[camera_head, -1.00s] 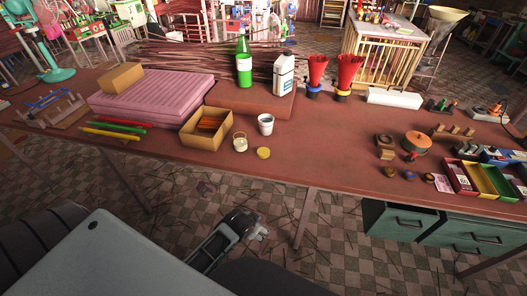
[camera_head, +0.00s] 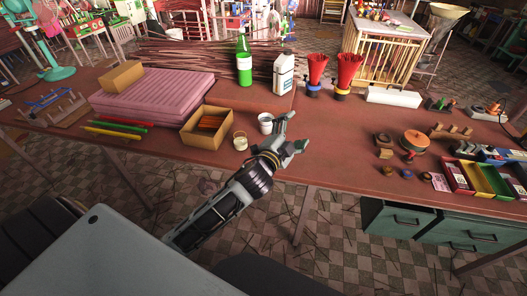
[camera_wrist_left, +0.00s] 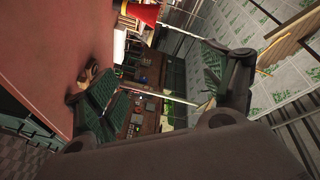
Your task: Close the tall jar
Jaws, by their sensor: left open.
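My right gripper is not in view.
A cardboard box (camera_head: 190,138) with brown sticks is to the left. A green bottle (camera_head: 243,62) and white carton (camera_head: 284,75) stand behind.

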